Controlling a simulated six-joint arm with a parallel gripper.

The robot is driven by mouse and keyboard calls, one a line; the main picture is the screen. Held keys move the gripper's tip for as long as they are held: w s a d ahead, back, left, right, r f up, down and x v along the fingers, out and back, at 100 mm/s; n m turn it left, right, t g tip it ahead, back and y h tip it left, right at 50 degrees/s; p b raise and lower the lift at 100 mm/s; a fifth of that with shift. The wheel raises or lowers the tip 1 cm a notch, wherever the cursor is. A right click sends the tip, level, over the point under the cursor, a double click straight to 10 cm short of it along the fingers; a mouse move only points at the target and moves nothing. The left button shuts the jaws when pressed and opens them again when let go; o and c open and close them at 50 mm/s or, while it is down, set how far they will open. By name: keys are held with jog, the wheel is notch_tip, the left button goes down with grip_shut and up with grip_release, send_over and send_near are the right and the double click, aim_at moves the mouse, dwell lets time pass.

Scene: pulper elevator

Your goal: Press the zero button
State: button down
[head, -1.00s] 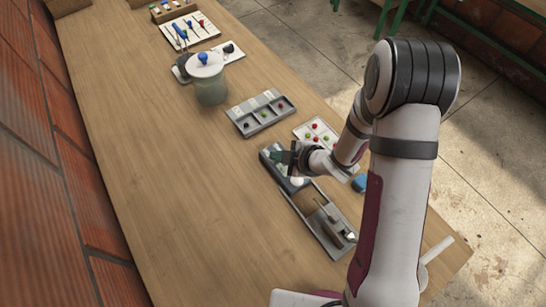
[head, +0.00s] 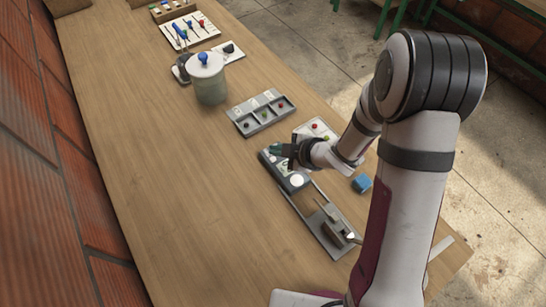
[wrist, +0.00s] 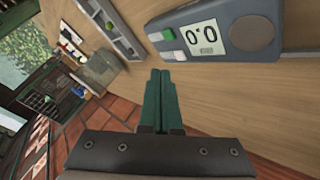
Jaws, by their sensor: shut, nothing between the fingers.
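A grey-blue scale (wrist: 235,10) shows at the top of the wrist view, with a display (wrist: 203,37) that looks like 0.0 and a dark round pan (wrist: 252,33). A green button (wrist: 168,35) sits at its left end, with a pale one close by; no label is readable. My gripper (wrist: 160,75) has its green fingers together and empty, below the button end in the picture. Contact cannot be made out. In the head view the scale (head: 297,181) lies partly hidden under my gripper (head: 277,150).
A three-part tray (head: 262,113) and a lidded jar (head: 209,85) stand farther back. The table's left side (head: 170,200) is clear.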

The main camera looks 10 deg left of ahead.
aim_at(278, 162)
jog(key=shift+r, duration=1.9)
jog(key=shift+w+d, duration=0.1)
jog(key=shift+d, duration=0.05)
jog(key=d+r+m+t+h, duration=0.1)
jog(key=d+r+m+h, duration=0.3)
jog(key=d+m, duration=0.3)
jog(key=d+r+m+t+h, duration=0.1)
jog(key=d+r+m+h, duration=0.25)
jog(key=d, duration=0.45)
jog(key=s+d+r+m+g+h, duration=0.1)
jog(key=s+d+m+g, duration=0.1)
jog(key=s+m, duration=0.45)
jog(key=s+d+r+m+g+h, duration=0.1)
jog(key=s+d+r+m+g, duration=0.2)
jog(key=s, duration=0.6)
jog(key=s+a+m+g+y, duration=0.2)
jog(key=s+a+m, duration=0.4)
jog(key=s, duration=0.3)
jog(key=shift+s+a+r+y, duration=0.35)
jog(key=shift+a+y, duration=0.2)
jog(key=shift+y, duration=0.2)
